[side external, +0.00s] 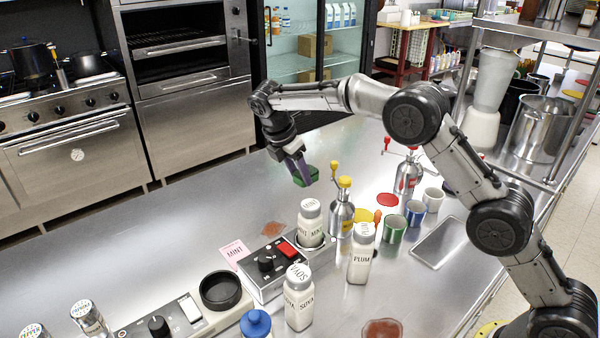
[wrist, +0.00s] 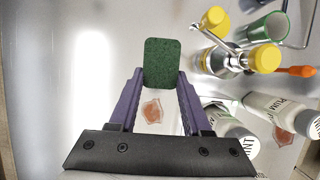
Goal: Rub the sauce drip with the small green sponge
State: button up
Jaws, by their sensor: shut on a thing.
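My gripper (side external: 297,165) is shut on the small green sponge (side external: 306,177) and holds it above the steel counter. In the wrist view the sponge (wrist: 162,60) sits between the tips of the purple fingers (wrist: 161,78). A reddish-brown sauce drip (side external: 271,229) lies on the counter by the pink card, below and nearer the camera than the sponge. In the wrist view this drip (wrist: 152,110) shows between the fingers.
A control box with a red switch (side external: 288,250) holds a MINT shaker (side external: 310,224). A PLUM shaker (side external: 361,258), a SOYA shaker (side external: 298,300) and a yellow-topped bottle (side external: 341,212) stand nearby. A green cup (side external: 393,229) is further right. The counter left of the sponge is clear.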

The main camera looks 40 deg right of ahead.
aim_at(278, 223)
jog(key=n, duration=0.1)
jog(key=w+a+f+n+t, duration=0.1)
jog(key=n, duration=0.1)
jog(key=a+f+n, duration=0.1)
jog(key=shift+w+a+n+t, duration=0.15)
jog(key=shift+w+n+t, duration=0.15)
jog(key=shift+n+t, duration=0.1)
jog(key=a+n, duration=0.1)
jog(key=a, duration=0.1)
jog(key=s+a+n+t+y, duration=0.1)
jog(key=a+n, duration=0.1)
jog(key=shift+a+f+n, duration=0.15)
jog(key=shift+n, duration=0.15)
jog(key=shift+s+a+f, duration=0.15)
jog(key=shift+f, duration=1.75)
jog(key=shift+s+a+f, duration=0.1)
jog(key=shift+f, duration=1.75)
jog(key=shift+a+f, duration=0.15)
jog(key=shift+a, duration=3.65)
jog(key=shift+d, duration=3.8)
jog(key=shift+r, duration=4.05)
